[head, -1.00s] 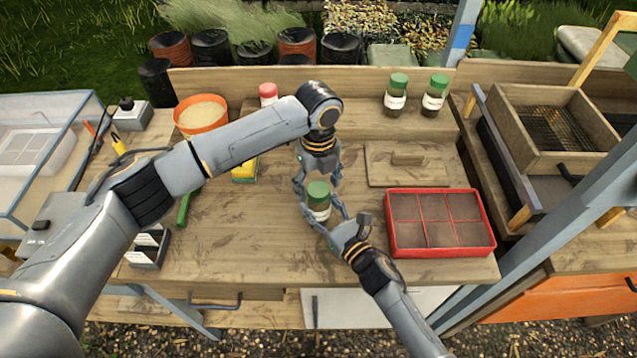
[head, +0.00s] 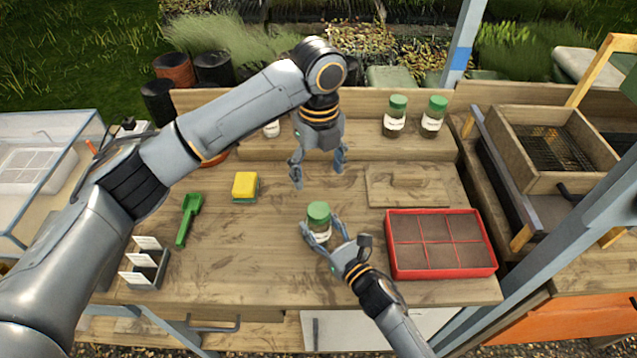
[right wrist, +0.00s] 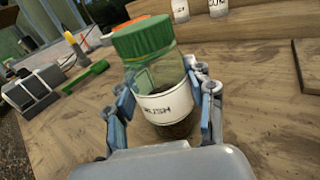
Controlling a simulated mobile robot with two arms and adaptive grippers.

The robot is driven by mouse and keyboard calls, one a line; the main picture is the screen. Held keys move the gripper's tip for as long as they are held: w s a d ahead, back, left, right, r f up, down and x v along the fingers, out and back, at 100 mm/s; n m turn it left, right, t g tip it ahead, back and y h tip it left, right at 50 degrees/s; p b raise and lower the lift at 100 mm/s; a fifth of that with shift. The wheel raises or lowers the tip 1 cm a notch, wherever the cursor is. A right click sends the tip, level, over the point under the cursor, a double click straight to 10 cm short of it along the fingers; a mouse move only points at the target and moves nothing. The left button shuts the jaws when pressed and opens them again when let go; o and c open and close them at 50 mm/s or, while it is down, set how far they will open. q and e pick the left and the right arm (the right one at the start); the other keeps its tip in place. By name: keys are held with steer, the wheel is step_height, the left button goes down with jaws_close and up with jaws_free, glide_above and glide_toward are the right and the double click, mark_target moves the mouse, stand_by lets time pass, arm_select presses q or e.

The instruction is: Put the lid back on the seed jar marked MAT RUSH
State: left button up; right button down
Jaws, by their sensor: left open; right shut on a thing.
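The seed jar (head: 320,233) is clear with a green lid (head: 318,212) and a white label. It stands upright at mid-bench, the lid seated on top with no clear gap. In the right wrist view the jar (right wrist: 175,127) holds dark contents, and its label is partly readable, ending in what looks like "SH". The green lid (right wrist: 142,38) shows there too. My right gripper (head: 322,229) is shut around the jar's body from the front right. My left gripper (head: 318,176) is open and empty, behind and above the jar, clear of the lid.
Two green-lidded jars (head: 395,118) (head: 433,119) stand on the back shelf. A red seed tray (head: 391,262) is right of the jar, a wooden board (head: 408,187) behind it. A yellow sponge (head: 245,186), green scoop (head: 189,218) and label holder (head: 146,268) lie left. The bench front is clear.

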arm_select(q)
steer(key=shift+r, duration=0.35)
arm_select(e)
steer(key=shift+c, duration=2.1)
jaws_free()
steer(key=v, duration=1.2)
arm_select(q)
steer(key=shift+f, duration=0.1)
